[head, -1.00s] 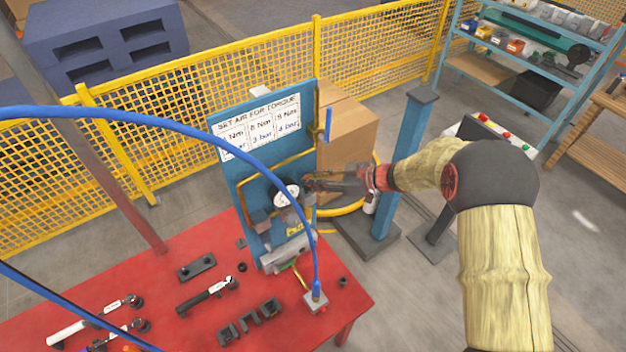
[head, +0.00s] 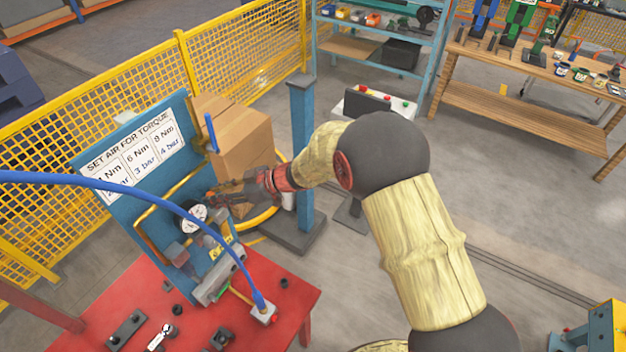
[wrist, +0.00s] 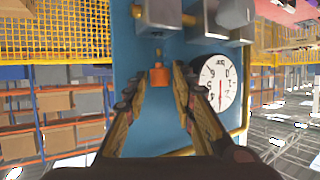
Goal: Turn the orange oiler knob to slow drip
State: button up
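The orange oiler knob (wrist: 160,77) shows in the wrist view as a small block against the blue panel (wrist: 150,115), under a brass fitting. My gripper (wrist: 164,78) is open, with one finger on each side of the knob in the picture; I cannot tell whether either finger touches it. In the head view my gripper (head: 212,202) reaches from the right to the panel, close to the white gauge (head: 194,216). The knob cannot be made out there. The gauge (wrist: 218,82) is right of the fingers in the wrist view.
A blue hose (head: 120,181) crosses in front of the panel to a block on the red table (head: 285,290). A cardboard box (head: 235,145) and a blue post (head: 301,150) stand behind my arm. Yellow mesh fencing (head: 90,130) runs behind. Open floor lies to the right.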

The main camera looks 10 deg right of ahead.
jog(key=shift+s+a+f+m+t+h+b, duration=0.15)
jog(key=shift+m+t+b, duration=0.35)
jog(key=shift+b, duration=0.45)
jog(key=shift+s+d+m+t+h+b, duration=0.1)
jog(key=shift+m+t+h+b, duration=0.1)
jog(key=shift+m+t+b, duration=0.5)
jog(key=shift+s+a+f+m+t+h+b, duration=0.15)
jog(key=shift+t+b, duration=0.25)
jog(key=shift+b, duration=0.75)
jog(key=m+t+h+b, duration=0.1)
jog(key=m+b, duration=0.1)
jog(key=b, duration=0.3)
jog(key=shift+t, duration=0.4)
jog(key=t+b, duration=0.1)
jog(key=b, duration=0.2)
jog(key=shift+s+r+m+h, duration=0.1)
jog(key=shift+m+h, duration=0.25)
jog(key=shift+h, duration=0.05)
